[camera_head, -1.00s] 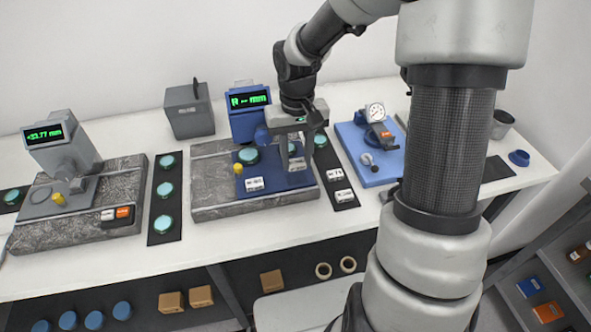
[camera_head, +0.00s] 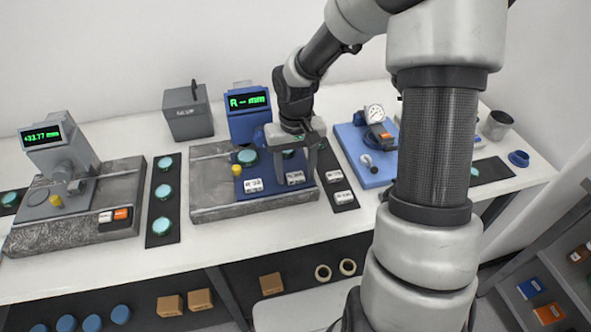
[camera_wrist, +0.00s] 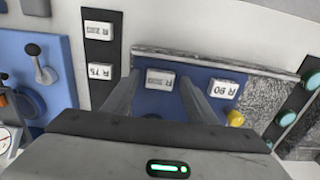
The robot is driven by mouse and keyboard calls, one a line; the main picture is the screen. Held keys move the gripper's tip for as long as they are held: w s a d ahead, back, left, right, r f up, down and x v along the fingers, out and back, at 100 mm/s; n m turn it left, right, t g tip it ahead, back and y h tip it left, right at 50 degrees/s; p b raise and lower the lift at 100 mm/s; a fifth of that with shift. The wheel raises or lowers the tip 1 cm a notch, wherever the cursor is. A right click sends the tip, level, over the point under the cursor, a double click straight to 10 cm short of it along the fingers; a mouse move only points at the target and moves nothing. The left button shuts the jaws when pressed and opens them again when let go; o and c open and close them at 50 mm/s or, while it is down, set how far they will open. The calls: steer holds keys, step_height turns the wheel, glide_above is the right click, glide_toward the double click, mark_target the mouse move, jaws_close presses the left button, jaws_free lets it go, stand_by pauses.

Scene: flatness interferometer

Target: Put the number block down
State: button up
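A white number block (camera_head: 295,177) lies on the blue plate (camera_head: 274,184) of the middle instrument, near its right side. In the wrist view this block (camera_wrist: 160,80) sits between the two fingertips, with a gap on both sides; its number is too blurred to read. My gripper (camera_head: 291,168) is open, pointing down over the block. In the wrist view my gripper (camera_wrist: 160,78) holds nothing. A second block (camera_head: 253,185), reading R 90 in the wrist view (camera_wrist: 224,90), lies to the left on the same plate. The blue display (camera_head: 249,101) shows "R -- mm".
Two more number blocks, the upper (camera_head: 333,175) and the lower (camera_head: 343,197), lie on a black strip just right of the plate. A yellow knob (camera_head: 237,169) and a teal disc (camera_head: 247,157) are at left. A blue dial-gauge stand (camera_head: 366,160) is further right.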

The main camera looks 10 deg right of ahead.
mark_target(296, 176)
steer(key=shift+r, duration=0.1)
step_height(296, 176, up, 12)
steer(key=p, duration=0.1)
stand_by(0.4)
